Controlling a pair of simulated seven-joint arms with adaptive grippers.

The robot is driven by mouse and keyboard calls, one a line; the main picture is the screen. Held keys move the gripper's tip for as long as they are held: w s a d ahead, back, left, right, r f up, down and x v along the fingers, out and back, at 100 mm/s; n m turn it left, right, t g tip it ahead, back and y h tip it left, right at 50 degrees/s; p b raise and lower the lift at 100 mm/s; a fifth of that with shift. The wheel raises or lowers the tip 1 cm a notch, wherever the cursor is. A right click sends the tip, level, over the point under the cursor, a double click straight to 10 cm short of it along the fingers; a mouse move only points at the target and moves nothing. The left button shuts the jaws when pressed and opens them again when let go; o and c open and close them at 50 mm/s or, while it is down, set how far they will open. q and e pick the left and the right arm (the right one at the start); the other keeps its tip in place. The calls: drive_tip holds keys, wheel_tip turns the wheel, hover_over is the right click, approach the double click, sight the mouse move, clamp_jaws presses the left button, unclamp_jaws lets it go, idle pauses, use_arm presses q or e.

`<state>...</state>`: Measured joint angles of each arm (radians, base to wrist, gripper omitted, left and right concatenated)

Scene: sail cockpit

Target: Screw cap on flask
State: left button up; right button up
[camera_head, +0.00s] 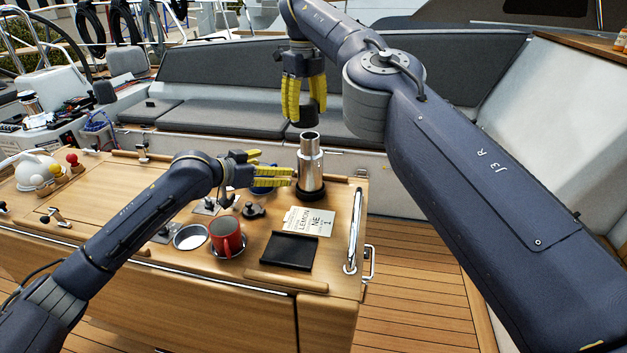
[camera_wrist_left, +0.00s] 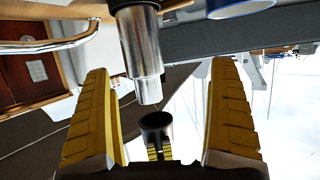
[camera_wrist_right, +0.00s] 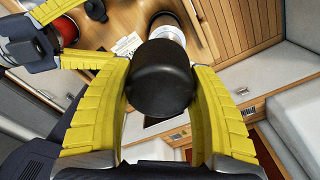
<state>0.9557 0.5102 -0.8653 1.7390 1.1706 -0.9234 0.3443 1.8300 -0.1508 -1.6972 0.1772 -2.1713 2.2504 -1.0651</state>
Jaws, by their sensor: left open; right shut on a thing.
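The silver flask (camera_head: 310,163) stands upright on its black base on the wooden table, with its narrower neck uncapped. My left gripper (camera_head: 277,168) is open just left of it, with fingers pointing at its body. In the left wrist view, the flask (camera_wrist_left: 142,52) appears upside down, between and beyond the open fingers (camera_wrist_left: 158,85). My right gripper (camera_head: 305,112) is shut on the black cap (camera_head: 308,108), above the flask with a gap between. In the right wrist view, the cap (camera_wrist_right: 162,80) sits between the yellow fingers and hides part of the flask (camera_wrist_right: 168,33).
A red mug (camera_head: 227,237), a metal bowl (camera_head: 190,237), and a blue-rimmed bowl (camera_head: 264,188) stand left of the flask. A lemon label card (camera_head: 308,221) and black mat (camera_head: 289,250) lie in front. A steel rail (camera_head: 353,230) edges the table's right end.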

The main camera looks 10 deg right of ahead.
sight(310, 169)
use_arm(q)
drive_tip(key=shift+s+d+f+g, duration=0.15)
drive_tip(key=shift+s+d, duration=0.3)
drive_tip(key=shift+d, duration=0.2)
drive_tip(key=shift+s+d+f+g, duration=0.15)
drive_tip(key=shift+s+d, duration=0.3)
drive_tip(key=shift+d, duration=0.2)
drive_tip(key=shift+x, duration=6)
drive_tip(key=shift+r, duration=0.15)
drive_tip(key=c, duration=1.5)
drive_tip(key=o, duration=1.5)
